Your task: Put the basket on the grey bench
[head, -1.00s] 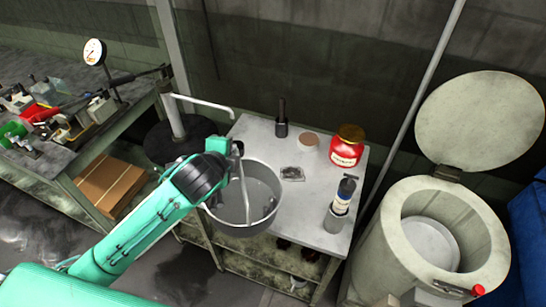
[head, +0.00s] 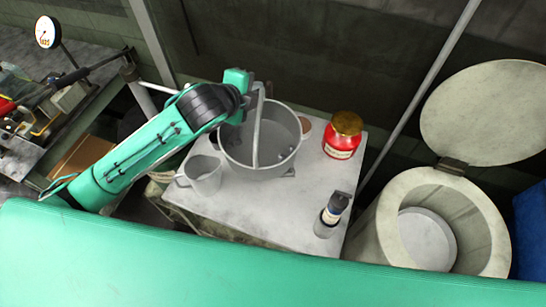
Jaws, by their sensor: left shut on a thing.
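The basket (head: 262,160) is a grey round metal pail with an upright bail handle, and a few small pieces lie inside it. My left gripper (head: 258,92) is shut on the handle at its top. The basket is over the back left part of the grey bench (head: 255,205); I cannot tell whether its base touches the top. My left arm comes in from the left. My right gripper is not in view.
On the bench are a metal mug (head: 203,175) at the left, a red jar (head: 343,136) with a gold lid at the back right and a dark-capped bottle (head: 331,215) at the front right. An open round drum (head: 440,215) stands to the right. The bench's front middle is clear.

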